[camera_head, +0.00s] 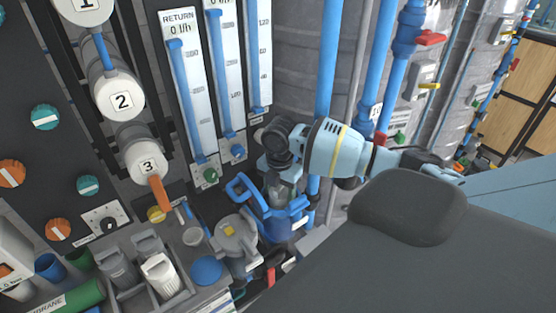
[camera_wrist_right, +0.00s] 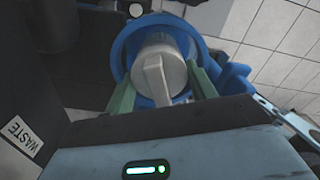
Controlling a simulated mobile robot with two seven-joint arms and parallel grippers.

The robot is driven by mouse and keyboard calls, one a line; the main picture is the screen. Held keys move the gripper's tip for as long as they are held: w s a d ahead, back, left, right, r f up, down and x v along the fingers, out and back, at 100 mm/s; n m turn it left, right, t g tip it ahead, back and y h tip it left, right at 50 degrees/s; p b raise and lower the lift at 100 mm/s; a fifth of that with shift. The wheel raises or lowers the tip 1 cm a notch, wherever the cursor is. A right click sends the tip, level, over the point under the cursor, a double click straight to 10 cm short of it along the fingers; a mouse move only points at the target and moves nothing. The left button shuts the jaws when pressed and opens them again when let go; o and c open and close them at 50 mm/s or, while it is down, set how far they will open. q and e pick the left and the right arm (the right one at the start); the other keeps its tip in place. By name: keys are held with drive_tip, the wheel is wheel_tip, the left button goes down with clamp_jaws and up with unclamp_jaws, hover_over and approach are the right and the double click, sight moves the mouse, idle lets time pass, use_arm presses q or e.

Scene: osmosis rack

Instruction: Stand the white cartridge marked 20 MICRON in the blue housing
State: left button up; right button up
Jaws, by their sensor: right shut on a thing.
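The blue housing (camera_head: 279,228) stands low at the foot of the panel, right of a grey lidded unit. My right gripper (camera_head: 281,182) is above it, pointing down. It is shut on a pale grey-white cartridge (camera_head: 278,198), which also shows in the right wrist view (camera_wrist_right: 160,73) with its ridged top towards me. In that view the cartridge lies within the round opening of the blue housing (camera_wrist_right: 127,50); its lower end is hidden and its depth cannot be told. No marking on it is readable. My left gripper is not in view.
A grey holder at bottom left carries a white cartridge (camera_head: 161,274) and a grey one (camera_head: 117,267). A grey unit (camera_head: 236,240) with a yellow-centred lid stands left of the housing. Blue pipes (camera_head: 327,80) rise behind my right arm. A WASTE label (camera_wrist_right: 22,137) is nearby.

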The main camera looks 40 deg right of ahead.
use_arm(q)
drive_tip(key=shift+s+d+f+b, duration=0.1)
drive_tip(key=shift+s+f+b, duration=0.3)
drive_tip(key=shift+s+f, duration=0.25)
use_arm(e)
drive_tip(key=shift+f, duration=1.8)
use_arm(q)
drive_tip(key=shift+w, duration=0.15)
use_arm(e)
drive_tip(key=o, duration=1.4)
drive_tip(key=shift+r, duration=3.95)
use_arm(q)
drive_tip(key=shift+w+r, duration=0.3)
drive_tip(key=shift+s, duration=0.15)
